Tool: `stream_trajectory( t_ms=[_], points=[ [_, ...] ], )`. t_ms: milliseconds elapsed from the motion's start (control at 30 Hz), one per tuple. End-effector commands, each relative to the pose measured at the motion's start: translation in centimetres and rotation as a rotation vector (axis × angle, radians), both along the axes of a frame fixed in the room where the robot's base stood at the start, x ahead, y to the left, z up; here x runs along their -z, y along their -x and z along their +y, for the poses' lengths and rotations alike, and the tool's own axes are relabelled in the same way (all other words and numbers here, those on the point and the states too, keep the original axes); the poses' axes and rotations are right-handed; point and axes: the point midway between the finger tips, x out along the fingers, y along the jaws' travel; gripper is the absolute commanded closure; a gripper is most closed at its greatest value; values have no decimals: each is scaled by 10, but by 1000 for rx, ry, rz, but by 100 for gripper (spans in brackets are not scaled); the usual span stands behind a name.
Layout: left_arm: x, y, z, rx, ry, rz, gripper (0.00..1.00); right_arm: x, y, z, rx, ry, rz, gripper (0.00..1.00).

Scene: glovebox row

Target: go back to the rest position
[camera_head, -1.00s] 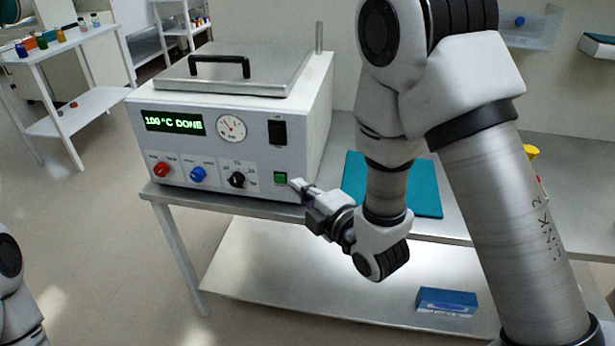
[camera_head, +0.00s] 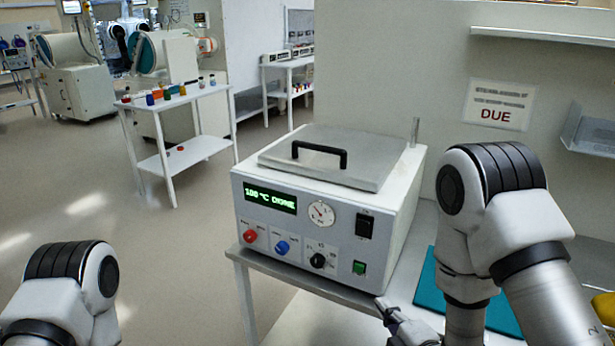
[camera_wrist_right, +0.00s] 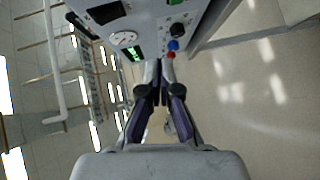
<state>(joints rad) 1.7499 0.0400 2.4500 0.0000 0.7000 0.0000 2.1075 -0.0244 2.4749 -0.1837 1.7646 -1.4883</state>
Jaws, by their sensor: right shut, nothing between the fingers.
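My right gripper (camera_head: 385,309) is low in the head view, in front of the table's front edge and below the green button of the white heating unit (camera_head: 300,235). It is shut and empty. In the right wrist view the closed fingers (camera_wrist_right: 160,66) point toward the unit's front panel (camera_wrist_right: 150,30), with its dial, knobs and green display. I cannot tell the exact gap. My left arm (camera_head: 65,285) shows at the lower left of the head view; its gripper is out of view.
The unit stands on a metal table (camera_head: 290,279) beside a teal mat (camera_head: 430,295). A white shelf cart (camera_head: 180,155) with small bottles stands behind left. A sign reading DUE (camera_head: 498,105) hangs on the wall. The floor at left (camera_head: 60,190) is clear.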

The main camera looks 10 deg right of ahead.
Motion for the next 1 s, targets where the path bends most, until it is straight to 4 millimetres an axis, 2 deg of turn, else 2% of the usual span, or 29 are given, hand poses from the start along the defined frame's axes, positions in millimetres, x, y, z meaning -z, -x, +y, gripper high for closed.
stream_trajectory(
  t_ms=[33, 67, 167, 200, 267, 300, 400, 500, 600, 700, 1000],
  points=[
    [0, 0, 0, 0, 0, 0, 100, 28, 11, -3, 9, -4, 60, 100],
    [0, 0, 0, 0, 0, 0, 100, 46, 18, -6, 18, -2, 105, 100],
    [0, 0, 0, 0, 0, 0, 100, 119, 54, -18, 93, -76, 367, 100],
    [0, 0, 0, 0, 0, 0, 100, 149, 74, -23, 153, -146, 504, 100],
    [0, 0, 0, 0, 0, 0, 100, 190, 109, -31, 283, -274, 710, 100],
    [0, 0, 0, 0, 0, 0, 100, 214, 137, -36, 399, -370, 849, 100],
    [0, 0, 0, 0, 0, 0, 100, 249, 200, -46, 782, -618, 1127, 100],
    [0, 0, 0, 0, 0, 0, 100, 257, 237, -50, 1116, -790, 1239, 100],
    [0, 0, 0, 0, 0, 0, 100, 258, 256, -50, 1312, -884, 1266, 100],
    [0, 0, 0, 0, 0, 0, 100, 258, 258, -50, 1368, -926, 1255, 100],
    [0, 0, 0, 0, 0, 0, 100, 258, 257, -49, 1366, -928, 1252, 100]
  ],
)
